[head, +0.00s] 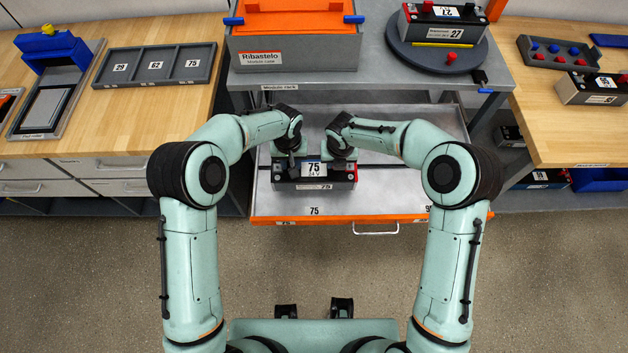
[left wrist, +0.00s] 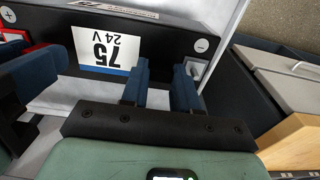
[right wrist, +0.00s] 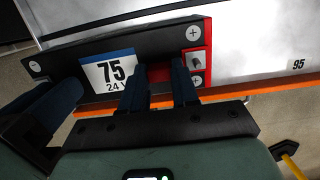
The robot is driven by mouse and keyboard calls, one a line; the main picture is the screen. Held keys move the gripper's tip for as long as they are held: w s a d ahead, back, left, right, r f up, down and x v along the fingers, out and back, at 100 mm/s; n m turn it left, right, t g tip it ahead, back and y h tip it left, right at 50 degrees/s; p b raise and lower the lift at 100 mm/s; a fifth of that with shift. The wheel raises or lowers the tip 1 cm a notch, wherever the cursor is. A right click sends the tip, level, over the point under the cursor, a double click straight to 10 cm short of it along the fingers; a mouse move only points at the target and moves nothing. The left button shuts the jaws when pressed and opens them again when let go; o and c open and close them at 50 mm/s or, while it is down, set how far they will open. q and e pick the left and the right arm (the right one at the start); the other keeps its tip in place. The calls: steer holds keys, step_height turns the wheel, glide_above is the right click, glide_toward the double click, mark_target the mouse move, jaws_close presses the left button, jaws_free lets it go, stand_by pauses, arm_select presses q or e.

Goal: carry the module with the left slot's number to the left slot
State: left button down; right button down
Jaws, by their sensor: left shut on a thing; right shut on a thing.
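A dark module marked 75 and 24 V (head: 315,171) is at the left part of the pulled-out drawer (head: 388,213). The drawer's orange front edge carries 75 at left and 95 at right. The module also shows in the left wrist view (left wrist: 160,40) and right wrist view (right wrist: 60,70). My left gripper (head: 289,158) is shut on its left end, which is dark with a grey terminal. My right gripper (head: 341,157) is shut on its right end, which has a red terminal block. I cannot tell whether the module's underside touches the drawer floor.
An orange-topped Ribastelo box (head: 295,45) stands behind the drawer. A turntable (head: 400,45) with a module marked 27 (head: 440,25) is at back right. A tray numbered 29, 62, 75 (head: 155,66) lies on the left bench. Another module (head: 592,90) is on the right bench. The drawer's right part looks empty.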

arm_select(q)
steer(key=shift+s+r, duration=0.1)
steer(key=shift+r, duration=0.05)
arm_select(e)
steer(key=shift+s+r, duration=0.1)
steer(key=shift+r, duration=0.05)
